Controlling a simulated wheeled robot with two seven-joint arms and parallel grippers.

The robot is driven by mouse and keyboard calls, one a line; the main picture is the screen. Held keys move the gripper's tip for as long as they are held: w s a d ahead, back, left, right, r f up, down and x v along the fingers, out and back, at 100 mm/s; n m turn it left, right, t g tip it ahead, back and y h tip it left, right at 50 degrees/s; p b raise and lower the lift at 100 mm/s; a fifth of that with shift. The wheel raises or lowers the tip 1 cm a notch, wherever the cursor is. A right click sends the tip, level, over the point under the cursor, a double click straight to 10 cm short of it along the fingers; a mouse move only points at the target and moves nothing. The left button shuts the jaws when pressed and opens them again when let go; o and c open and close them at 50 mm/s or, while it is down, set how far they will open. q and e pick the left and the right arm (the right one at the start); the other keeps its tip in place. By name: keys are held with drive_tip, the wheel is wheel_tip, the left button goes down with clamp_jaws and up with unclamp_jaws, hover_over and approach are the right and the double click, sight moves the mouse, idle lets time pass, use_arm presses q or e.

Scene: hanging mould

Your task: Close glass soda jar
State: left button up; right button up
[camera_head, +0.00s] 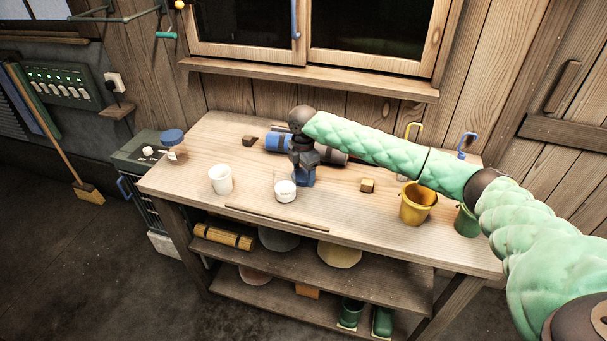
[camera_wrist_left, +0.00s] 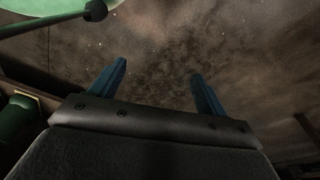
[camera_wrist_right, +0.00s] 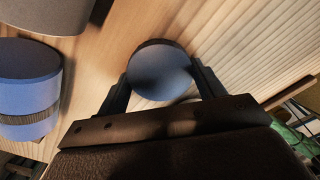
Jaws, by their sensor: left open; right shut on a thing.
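A small jar (camera_head: 286,191) with white contents and a label stands upright on the workbench, open at the top. My right gripper (camera_head: 303,180) is just right of it and low over the bench. In the right wrist view, my right gripper (camera_wrist_right: 160,84) is shut on a round blue lid (camera_wrist_right: 158,68), with a finger at each side. I cannot tell whether the lid still touches the wood. The jar does not show clearly in that view. My left gripper (camera_wrist_left: 158,75) is open and empty above the dark floor, outside the head view.
Blue and grey rolls lie behind my right gripper. A yellow bucket (camera_head: 416,205) and a small wooden block (camera_head: 367,186) are to the right.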

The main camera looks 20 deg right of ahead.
sight(303, 174)
drive_tip(key=shift+r, duration=0.25)
wheel_tip(303, 174, up, 3)
drive_tip(key=shift+f+b, duration=0.1)
drive_tip(key=shift+b, duration=0.95)
use_arm(q)
drive_tip(key=w+d+r+b, duration=0.2)
drive_tip(key=r, duration=0.6)
drive_tip(key=w+d+r+b, duration=0.1)
drive_tip(key=w+r+b, duration=0.1)
drive_tip(key=r, duration=0.7)
drive_tip(key=shift+d+r+g, duration=0.15)
drive_tip(key=shift+d+g, duration=0.15)
drive_tip(key=shift+d, duration=0.1)
use_arm(e)
drive_tip(key=s+d+r, duration=0.7)
drive_tip(key=d, duration=0.2)
drive_tip(key=shift+s+r, duration=0.15)
drive_tip(key=shift+r, duration=0.2)
